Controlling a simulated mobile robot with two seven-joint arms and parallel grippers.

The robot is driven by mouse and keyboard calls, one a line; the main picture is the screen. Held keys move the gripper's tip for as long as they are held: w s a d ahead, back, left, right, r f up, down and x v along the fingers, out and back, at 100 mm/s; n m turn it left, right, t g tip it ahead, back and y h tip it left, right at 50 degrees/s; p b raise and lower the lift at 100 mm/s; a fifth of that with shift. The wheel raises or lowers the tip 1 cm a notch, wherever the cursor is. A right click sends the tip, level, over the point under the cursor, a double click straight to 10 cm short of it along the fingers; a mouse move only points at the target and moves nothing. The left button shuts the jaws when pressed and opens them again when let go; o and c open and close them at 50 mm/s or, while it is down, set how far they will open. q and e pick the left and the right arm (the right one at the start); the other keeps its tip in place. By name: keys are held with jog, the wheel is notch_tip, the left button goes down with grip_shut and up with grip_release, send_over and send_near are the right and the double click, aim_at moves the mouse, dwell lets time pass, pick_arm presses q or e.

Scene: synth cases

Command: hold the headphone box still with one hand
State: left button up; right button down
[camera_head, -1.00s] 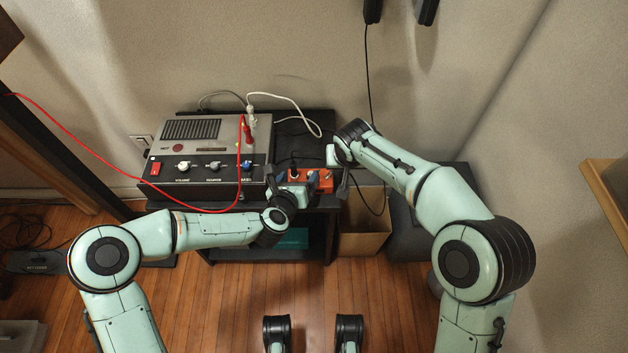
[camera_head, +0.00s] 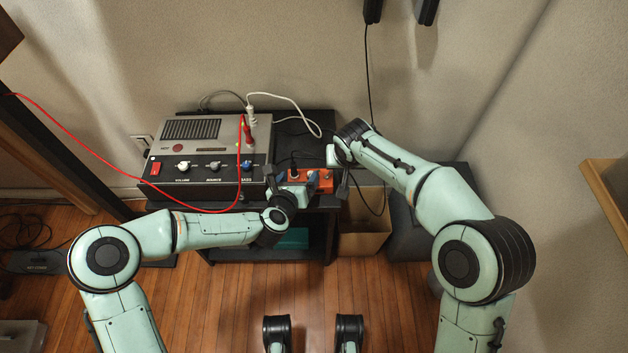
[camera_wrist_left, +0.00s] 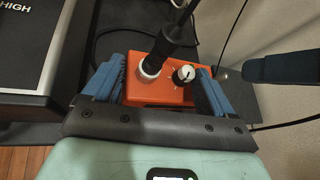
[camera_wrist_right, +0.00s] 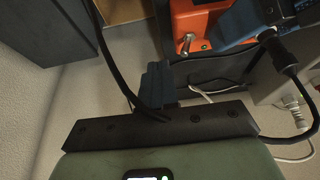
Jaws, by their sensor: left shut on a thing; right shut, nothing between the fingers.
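The headphone box is a small orange box (camera_head: 322,181) at the right front of the dark stand. In the left wrist view the box (camera_wrist_left: 150,95) has a black plug with a cable (camera_wrist_left: 165,45) in its top and a black-and-white knob (camera_wrist_left: 184,74). My left gripper (camera_wrist_left: 158,78) is shut on the box, one blue finger at each side. My right gripper (camera_wrist_right: 154,76) is shut and empty, just right of the box and apart from it. A small metal part (camera_wrist_right: 185,42) sticks out of the box's near side in the right wrist view.
A grey amplifier (camera_head: 208,155) with knobs fills the stand's left. A red cable (camera_head: 100,180) runs to it from the left. A white cable (camera_head: 305,117) loops behind the box. A black cable (camera_wrist_right: 108,60) hangs beside my right gripper. An open cardboard bin (camera_head: 362,243) stands below right.

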aim_at(326, 184)
pick_arm(q)
jog(key=shift+s+f, duration=0.1)
jog(key=shift+f, duration=0.15)
pick_arm(e)
jog(key=shift+f, duration=0.15)
jog(key=shift+f, duration=1.6)
jog(key=shift+a, duration=1.05)
